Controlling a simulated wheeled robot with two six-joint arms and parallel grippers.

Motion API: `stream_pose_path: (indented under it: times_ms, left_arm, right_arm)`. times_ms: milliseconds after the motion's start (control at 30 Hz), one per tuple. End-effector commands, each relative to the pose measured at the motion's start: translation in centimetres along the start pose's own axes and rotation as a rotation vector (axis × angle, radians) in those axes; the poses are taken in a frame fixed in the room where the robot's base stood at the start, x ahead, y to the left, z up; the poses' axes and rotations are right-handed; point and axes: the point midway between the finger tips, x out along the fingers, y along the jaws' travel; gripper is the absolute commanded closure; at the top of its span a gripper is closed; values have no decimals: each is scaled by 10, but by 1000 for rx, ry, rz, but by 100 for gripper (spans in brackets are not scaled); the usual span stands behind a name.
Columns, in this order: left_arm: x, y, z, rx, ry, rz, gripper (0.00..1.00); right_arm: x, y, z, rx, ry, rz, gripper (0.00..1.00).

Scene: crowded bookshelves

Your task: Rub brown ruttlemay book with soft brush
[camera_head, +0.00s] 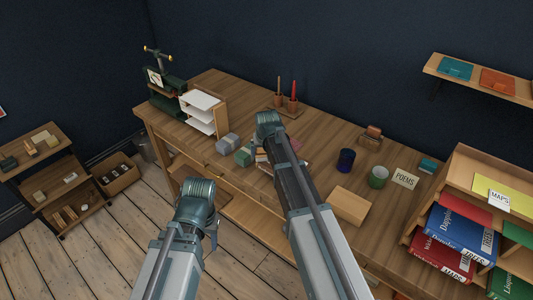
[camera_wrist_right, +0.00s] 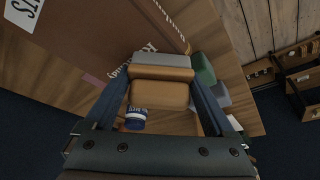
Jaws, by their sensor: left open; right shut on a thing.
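The brown book (camera_wrist_right: 95,40) fills the upper left of the right wrist view, with a white label and pale spine lettering partly readable as Ruttlemay. My right gripper (camera_wrist_right: 160,92) is shut on the brush (camera_wrist_right: 160,95), a tan wooden block with a grey part beyond it. The brush overlaps the book's edge in that view; I cannot tell if they touch. In the head view my right gripper (camera_head: 268,124) is over the bench, and its arm hides the brush and most of what lies below. My left gripper (camera_head: 212,228) is open and empty in front of the bench.
A white-shelved rack (camera_head: 203,108) is left; a bookshelf (camera_head: 470,165) is right.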

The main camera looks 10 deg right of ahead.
Motion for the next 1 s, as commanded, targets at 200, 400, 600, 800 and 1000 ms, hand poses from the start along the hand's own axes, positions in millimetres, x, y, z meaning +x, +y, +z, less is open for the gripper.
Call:
stream_pose_path:
  times_ms: [200, 400, 600, 800, 1000]
  left_arm:
    - [-4, 0, 0, 0, 0, 0, 50]
    - [-22, -2, 1, 0, 0, 0, 50]
    - [-41, -4, 2, 0, 0, 0, 50]
    - [-59, -6, 4, 0, 0, 0, 50]
    - [-60, -6, 4, 0, 0, 0, 50]
  right_arm:
    - [-4, 1, -1, 0, 0, 1, 55]
    - [-20, 1, -8, 0, 0, 1, 55]
    - [-39, 1, -16, 0, 0, 1, 55]
    - [-55, 1, -23, 0, 0, 1, 55]
    - [-56, 1, -23, 0, 0, 1, 55]
